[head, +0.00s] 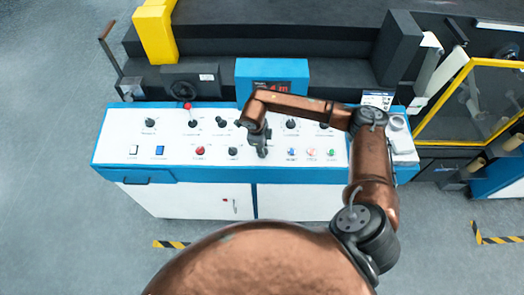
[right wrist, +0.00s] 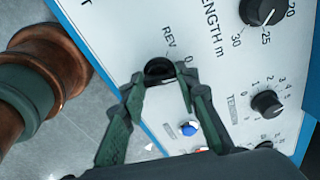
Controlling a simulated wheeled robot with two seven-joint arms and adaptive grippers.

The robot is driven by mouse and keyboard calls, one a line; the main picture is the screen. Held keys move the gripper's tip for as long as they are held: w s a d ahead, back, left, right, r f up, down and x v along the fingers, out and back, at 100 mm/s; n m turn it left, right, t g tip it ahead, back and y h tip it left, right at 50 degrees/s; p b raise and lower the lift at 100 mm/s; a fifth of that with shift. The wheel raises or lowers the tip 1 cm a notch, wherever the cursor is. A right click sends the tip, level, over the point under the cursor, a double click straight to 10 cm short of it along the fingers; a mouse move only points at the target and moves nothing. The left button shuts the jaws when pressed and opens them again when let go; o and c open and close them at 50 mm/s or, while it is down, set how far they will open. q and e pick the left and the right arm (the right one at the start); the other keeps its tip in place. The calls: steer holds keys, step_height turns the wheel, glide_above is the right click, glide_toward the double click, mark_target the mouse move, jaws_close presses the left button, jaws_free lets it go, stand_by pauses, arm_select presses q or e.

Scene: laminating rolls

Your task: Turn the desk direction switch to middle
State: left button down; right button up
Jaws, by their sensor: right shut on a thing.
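The desk direction switch is a round black knob (right wrist: 157,68) in the right wrist view, with the marks "REV" and "0" printed beside it on the white panel. My right gripper (right wrist: 169,78) has its two green fingers closed around this knob. In the head view the right gripper (head: 262,150) points down onto the middle of the white control desk (head: 180,140), and it hides the knob there. Which mark the knob points to cannot be made out. My left gripper is not in view.
A blue button (right wrist: 188,128) sits close to the fingers, and black dials such as the length dial (right wrist: 258,11) lie to the right. A blue box with a red display (head: 272,84) stands behind the desk. A red button (head: 199,150) lies left of the gripper.

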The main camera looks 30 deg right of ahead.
steer(key=shift+n+b, duration=0.6)
steer(key=shift+n, duration=0.2)
steer(key=o, duration=1.1)
steer(key=shift+o, duration=0.2)
steer(key=shift+r, duration=0.1)
step_height(320, 180, up, 12)
steer(key=a, duration=0.2)
steer(key=shift+s+a+f, duration=0.15)
steer(key=shift+s+f, duration=0.05)
steer(key=shift+s, duration=0.25)
